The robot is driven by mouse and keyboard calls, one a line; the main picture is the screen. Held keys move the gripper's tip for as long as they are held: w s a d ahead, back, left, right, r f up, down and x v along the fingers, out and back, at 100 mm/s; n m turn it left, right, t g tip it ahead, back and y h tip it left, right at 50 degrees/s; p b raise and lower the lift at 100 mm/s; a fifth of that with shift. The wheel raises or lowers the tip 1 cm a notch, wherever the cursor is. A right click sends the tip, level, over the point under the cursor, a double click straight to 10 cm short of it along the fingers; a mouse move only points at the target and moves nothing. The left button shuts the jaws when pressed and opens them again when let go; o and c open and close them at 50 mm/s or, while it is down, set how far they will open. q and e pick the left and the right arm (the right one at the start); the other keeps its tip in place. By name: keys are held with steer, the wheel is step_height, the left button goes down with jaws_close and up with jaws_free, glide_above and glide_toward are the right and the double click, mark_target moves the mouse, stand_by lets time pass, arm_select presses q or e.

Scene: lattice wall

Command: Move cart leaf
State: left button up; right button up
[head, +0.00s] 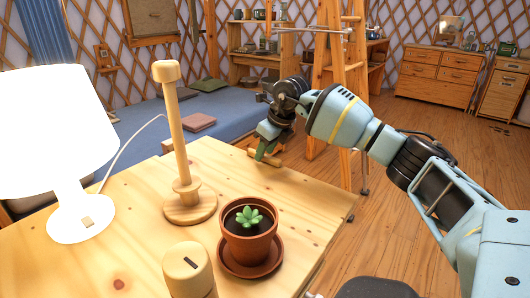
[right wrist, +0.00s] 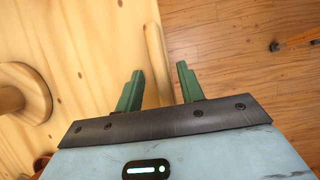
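A pale wooden top (head: 145,190), which may be the cart leaf, fills the lower left of the head view. A wooden bar (head: 264,158) shows at its far edge and also in the right wrist view (right wrist: 156,50). My right gripper (head: 268,149) is at this bar. In the right wrist view my right gripper (right wrist: 160,72) is open, with one green finger on each side of the bar. Neither finger visibly presses on it. Whether the fingers reach down to its depth I cannot tell. My left gripper is not in view.
A lit white lamp (head: 55,125), a wooden stand with an upright post (head: 176,125), a potted succulent on a saucer (head: 249,245) and a wooden canister (head: 188,272) stand on the top. A blue bed (head: 225,110) lies behind. Floor (head: 400,190) at right is open.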

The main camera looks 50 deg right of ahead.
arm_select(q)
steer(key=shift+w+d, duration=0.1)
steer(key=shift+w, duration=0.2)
arm_select(e)
steer(key=shift+w+f, duration=0.2)
steer(key=shift+f, duration=0.15)
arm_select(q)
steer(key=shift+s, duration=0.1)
arm_select(e)
steer(key=shift+c, duration=0.5)
jaws_close()
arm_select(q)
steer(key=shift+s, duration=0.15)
arm_select(e)
steer(key=shift+f, duration=0.1)
